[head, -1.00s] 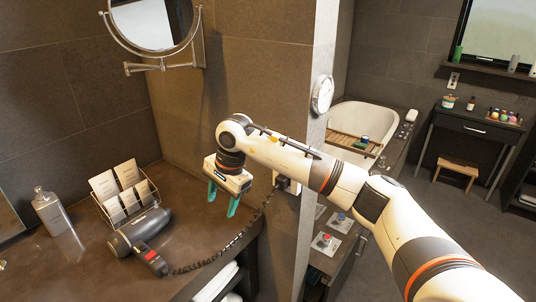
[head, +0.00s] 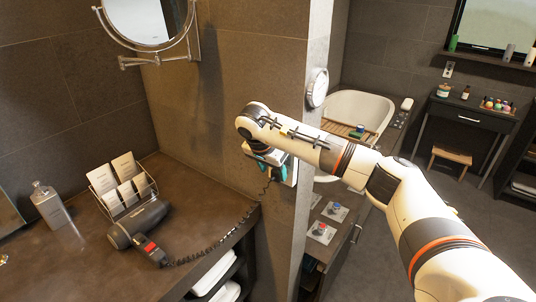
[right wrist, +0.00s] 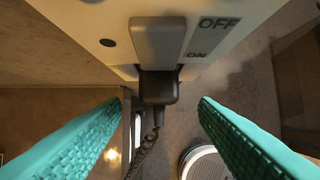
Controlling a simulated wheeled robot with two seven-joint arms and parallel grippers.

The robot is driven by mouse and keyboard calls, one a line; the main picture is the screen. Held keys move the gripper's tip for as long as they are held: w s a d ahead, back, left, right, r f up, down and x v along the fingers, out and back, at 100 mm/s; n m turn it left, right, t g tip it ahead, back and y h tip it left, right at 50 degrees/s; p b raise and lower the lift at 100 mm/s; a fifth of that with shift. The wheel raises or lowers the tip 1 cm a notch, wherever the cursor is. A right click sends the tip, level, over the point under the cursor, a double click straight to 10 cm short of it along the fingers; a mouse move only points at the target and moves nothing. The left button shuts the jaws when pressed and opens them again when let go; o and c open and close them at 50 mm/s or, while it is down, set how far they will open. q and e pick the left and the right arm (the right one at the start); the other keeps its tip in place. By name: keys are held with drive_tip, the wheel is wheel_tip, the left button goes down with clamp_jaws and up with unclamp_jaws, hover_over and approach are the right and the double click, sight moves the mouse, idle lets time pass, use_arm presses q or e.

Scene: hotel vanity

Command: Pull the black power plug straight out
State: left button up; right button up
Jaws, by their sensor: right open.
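The black power plug (right wrist: 158,88) sits at the lower edge of a pale wall unit (right wrist: 90,25) marked OFF and ON in the right wrist view. A black coiled cord (right wrist: 143,155) hangs below the plug. My right gripper (right wrist: 160,106) is open, with one teal finger on each side of the plug; a gap shows between each finger and it. In the head view my right gripper (head: 266,165) points toward the wall unit (head: 292,172) and hides the plug. My left gripper is not in view.
The cord (head: 215,250) runs over the dark counter (head: 85,260) to a hair dryer (head: 140,228). A card rack (head: 122,190) and a bottle (head: 50,207) stand at left. A round mirror (head: 150,20) is on the wall above. The wall edge is just right of the gripper.

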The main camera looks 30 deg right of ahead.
drive_tip(key=shift+x, duration=1.35)
drive_tip(key=shift+a, duration=0.1)
drive_tip(key=shift+c, duration=0.4)
clamp_jaws()
drive_tip(key=shift+a, duration=0.1)
drive_tip(key=shift+a+p, duration=0.1)
drive_tip(key=shift+p, duration=0.2)
drive_tip(key=shift+s+a, duration=0.35)
drive_tip(key=shift+a, duration=0.4)
drive_tip(key=shift+a, duration=0.1)
drive_tip(key=shift+s+a+p, duration=0.25)
drive_tip(key=shift+s+a, duration=0.1)
drive_tip(key=shift+a, duration=0.3)
drive_tip(key=shift+s+a+p, duration=0.25)
drive_tip(key=shift+s+a, duration=0.05)
drive_tip(key=shift+a, duration=0.4)
